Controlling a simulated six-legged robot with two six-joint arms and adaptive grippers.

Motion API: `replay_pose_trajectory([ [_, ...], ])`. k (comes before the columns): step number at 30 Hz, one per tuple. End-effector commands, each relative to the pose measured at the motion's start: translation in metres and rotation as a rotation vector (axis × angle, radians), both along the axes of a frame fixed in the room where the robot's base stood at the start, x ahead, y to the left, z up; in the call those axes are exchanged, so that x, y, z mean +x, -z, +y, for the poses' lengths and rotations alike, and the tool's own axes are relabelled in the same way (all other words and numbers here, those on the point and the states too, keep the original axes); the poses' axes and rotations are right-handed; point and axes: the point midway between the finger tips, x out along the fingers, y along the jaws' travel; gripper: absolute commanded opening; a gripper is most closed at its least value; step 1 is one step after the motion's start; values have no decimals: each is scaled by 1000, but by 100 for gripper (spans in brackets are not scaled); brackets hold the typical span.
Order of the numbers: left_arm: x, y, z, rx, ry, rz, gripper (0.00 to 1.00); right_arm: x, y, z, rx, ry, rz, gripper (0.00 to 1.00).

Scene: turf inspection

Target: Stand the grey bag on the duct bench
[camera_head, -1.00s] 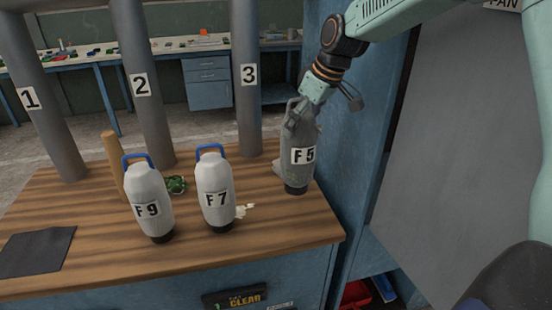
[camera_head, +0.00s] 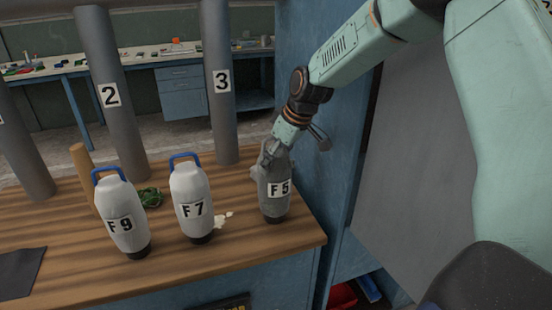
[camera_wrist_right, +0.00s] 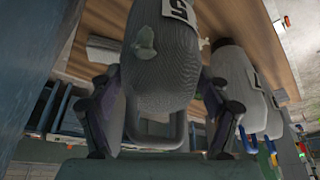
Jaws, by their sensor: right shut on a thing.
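The grey bag (camera_head: 273,190), labelled F 5, is near upright at the right end of the wooden-topped duct bench (camera_head: 90,270). Its dark base appears at or just above the top; I cannot tell if it touches. My right gripper (camera_head: 270,150) is shut on the bag's upper end from above. In the right wrist view the grey bag (camera_wrist_right: 160,70) is between the two dark fingers (camera_wrist_right: 165,115), with its handle below and a pale patch on its side. My left gripper is not in view.
White bags F 7 (camera_head: 192,203) and F 9 (camera_head: 121,218) stand left of the grey bag. Pale crumbs (camera_head: 223,219), a green clump (camera_head: 149,197), a wooden post (camera_head: 82,170) and grey ducts 2 (camera_head: 113,110) and 3 (camera_head: 222,110) are near. A blue cabinet wall (camera_head: 335,140) rises at right.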

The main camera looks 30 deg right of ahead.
Motion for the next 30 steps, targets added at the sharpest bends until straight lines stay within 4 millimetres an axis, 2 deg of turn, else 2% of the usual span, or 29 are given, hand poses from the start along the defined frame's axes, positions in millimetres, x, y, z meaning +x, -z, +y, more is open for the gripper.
replay_pose_trajectory([
  [5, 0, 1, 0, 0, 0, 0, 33, 1, 3, 0, 0, 1, -4, 45],
  [6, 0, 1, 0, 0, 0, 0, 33, 0, 4, 0, 0, 0, 0, 79],
  [13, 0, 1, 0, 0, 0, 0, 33, 0, 4, 0, 0, 0, 0, 98],
  [25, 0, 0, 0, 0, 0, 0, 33, 0, 1, 0, 0, 0, 0, 100],
  [30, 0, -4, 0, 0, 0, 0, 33, -5, -19, -3, 2, 0, -5, 100],
])
